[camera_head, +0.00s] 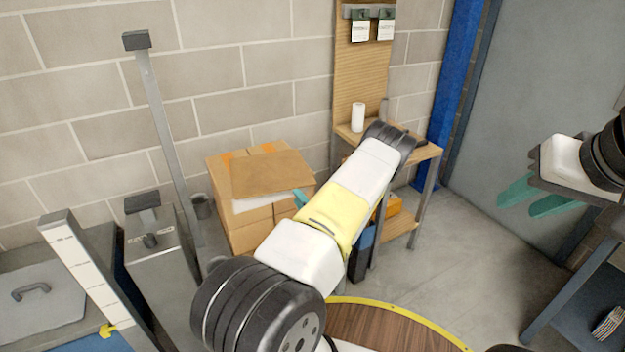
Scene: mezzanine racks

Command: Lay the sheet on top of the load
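A flat brown sheet (270,172) is over the top of the load, a stack of cardboard boxes (245,236) against the block wall. The sheet sits askew to the boxes, towards their right side; a pale layer shows under its front edge. I cannot tell whether it lies flat on them. My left gripper (301,198) shows only as a teal fingertip by the sheet's front right corner; my arm hides the rest, so its grip is unclear. My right gripper (534,199) is at the right, its teal fingers apart and empty, away from the load.
A wooden bench (424,152) with a white roll (357,117) stands right of the load. A grey post (160,130) and a grey cabinet (160,255) stand to its left. A blue upright (455,90) is further right. The floor between bench and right gripper is clear.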

